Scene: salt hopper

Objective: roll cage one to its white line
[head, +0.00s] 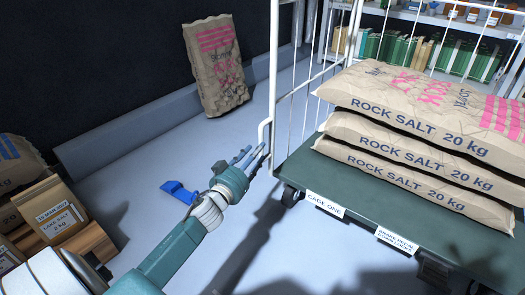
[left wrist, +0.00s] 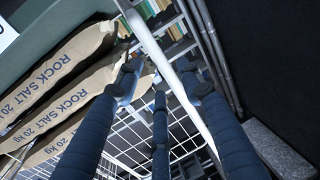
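Cage one (head: 345,222) is a roll cage with a green deck, white mesh sides and a "CAGE ONE" label, at the right of the head view. Several sacks marked rock salt (head: 420,130) lie stacked on it. My left gripper (head: 252,157) is at the cage's near left upright, beside a white handle bar (head: 264,132). In the left wrist view its fingers (left wrist: 160,75) are straight and spread, with a white bar (left wrist: 178,85) running between them. Contact with the bar cannot be told. My right gripper is out of view. No white line shows.
A blue wedge-like object (head: 180,192) lies on the floor left of the cage. A salt sack (head: 215,65) leans on the back wall. Bags and a box (head: 50,208) stand on a pallet at lower left. Shelves (head: 440,45) stand behind the cage.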

